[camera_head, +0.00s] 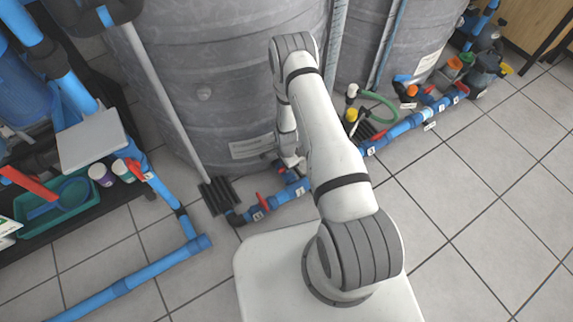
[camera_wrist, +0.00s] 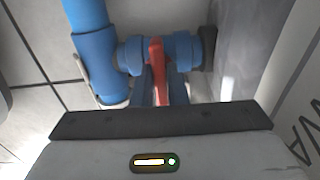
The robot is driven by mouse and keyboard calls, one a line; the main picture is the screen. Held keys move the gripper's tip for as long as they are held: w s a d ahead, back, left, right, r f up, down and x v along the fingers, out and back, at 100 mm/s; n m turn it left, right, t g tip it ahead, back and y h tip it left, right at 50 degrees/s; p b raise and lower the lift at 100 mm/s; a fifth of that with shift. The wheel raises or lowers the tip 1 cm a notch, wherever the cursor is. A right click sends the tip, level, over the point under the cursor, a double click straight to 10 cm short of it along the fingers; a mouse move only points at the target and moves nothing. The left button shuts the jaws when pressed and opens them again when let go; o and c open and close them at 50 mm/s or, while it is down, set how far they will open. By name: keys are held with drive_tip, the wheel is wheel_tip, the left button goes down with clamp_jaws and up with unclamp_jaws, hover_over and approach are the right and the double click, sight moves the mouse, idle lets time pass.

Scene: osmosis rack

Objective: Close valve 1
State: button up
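In the wrist view, a red valve handle (camera_wrist: 157,62) stands on a blue valve body (camera_wrist: 181,48) in a blue pipe line. My gripper (camera_wrist: 160,88) has its two fingers on either side of this handle, with little or no gap showing. In the head view, my gripper (camera_head: 292,160) is low beside the grey tank, near a small red part (camera_head: 283,170) on the blue pipework. Another red valve handle (camera_head: 262,200) is on the floor pipe to its left. My arm hides part of the pipe, and I cannot read any valve number.
Large grey tanks (camera_head: 215,75) stand close behind the pipes. A black ribbed block (camera_head: 218,195) sits on the floor left of my gripper. More blue pipes and valves (camera_head: 410,122) run to the right. Tiled floor (camera_head: 455,200) at the right is clear.

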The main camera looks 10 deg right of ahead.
drive_tip(key=o, duration=0.4)
drive_tip(key=shift+o, duration=0.2)
drive_tip(key=shift+r, duration=0.1)
wheel_tip(320, 180, up, 8)
drive_tip(key=p, duration=0.3)
drive_tip(key=shift+f, duration=0.2)
